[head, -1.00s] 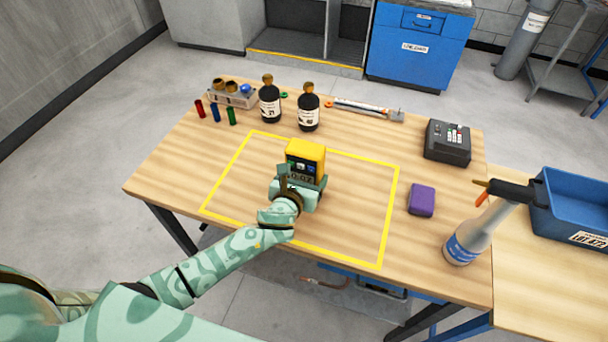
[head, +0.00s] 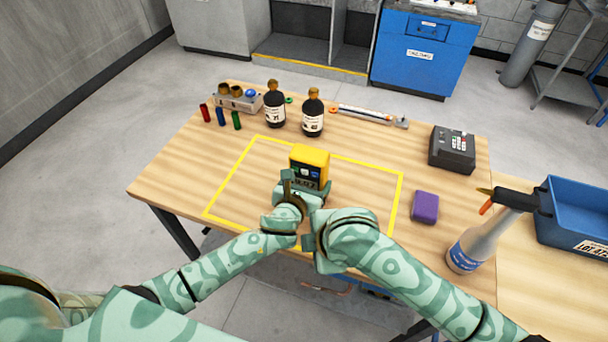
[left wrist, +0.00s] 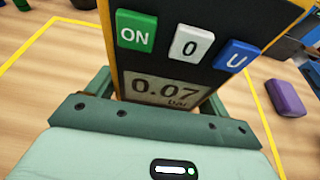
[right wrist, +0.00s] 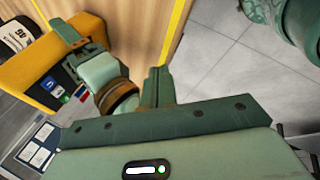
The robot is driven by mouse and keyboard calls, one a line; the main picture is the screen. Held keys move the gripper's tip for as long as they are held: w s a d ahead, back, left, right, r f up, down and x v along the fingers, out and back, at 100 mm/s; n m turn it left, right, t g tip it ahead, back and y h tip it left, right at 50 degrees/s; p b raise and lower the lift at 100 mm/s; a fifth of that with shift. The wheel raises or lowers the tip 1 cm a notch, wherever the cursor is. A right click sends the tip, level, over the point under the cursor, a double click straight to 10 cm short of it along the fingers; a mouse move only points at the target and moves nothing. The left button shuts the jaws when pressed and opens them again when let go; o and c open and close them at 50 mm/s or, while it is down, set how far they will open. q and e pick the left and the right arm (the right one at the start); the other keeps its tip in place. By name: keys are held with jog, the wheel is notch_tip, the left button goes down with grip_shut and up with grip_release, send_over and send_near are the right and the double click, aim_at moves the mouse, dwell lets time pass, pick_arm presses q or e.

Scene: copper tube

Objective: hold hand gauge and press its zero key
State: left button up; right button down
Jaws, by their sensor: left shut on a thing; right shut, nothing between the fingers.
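The yellow hand gauge (head: 311,154) is upright inside the yellow outline on the table. My left gripper (left wrist: 150,95) is shut on its lower part. In the left wrist view the gauge's dark face (left wrist: 190,68) shows a green ON key (left wrist: 136,31), a white 0 key (left wrist: 191,43) and a blue U key (left wrist: 238,55). Its display (left wrist: 165,90) reads 0.07 bar. My right gripper (right wrist: 157,82) is shut and empty, close beside my left gripper on the near side. The right wrist view shows the gauge's yellow casing (right wrist: 22,82) at left, apart from the right fingers.
Two dark bottles (head: 275,106) (head: 312,115) stand behind the gauge. A purple block (head: 425,207), a dark keypad device (head: 452,150) and a spray bottle (head: 480,240) are to the right. The outlined area is otherwise clear.

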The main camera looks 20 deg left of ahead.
pick_arm(q)
jog(key=shift+s+f, duration=0.1)
jog(key=shift+f, duration=0.15)
pick_arm(e)
jog(key=w+a+r+m+t, duration=0.1)
jog(key=w+r+m, duration=0.2)
jog(key=r, duration=0.4)
jog(key=w+a+r+m+t, duration=0.1)
jog(key=w+r+m, duration=0.2)
jog(key=r, duration=0.4)
jog(key=shift+w+a+m+t, duration=0.15)
jog(key=shift+m+t, duration=0.15)
jog(key=shift+m, duration=0.3)
jog(key=x, duration=1)
jog(key=shift+w, duration=0.9)
pick_arm(q)
jog(key=shift+d, duration=0.1)
pick_arm(e)
send_near(306, 171)
jog(key=shift+v, duration=0.9)
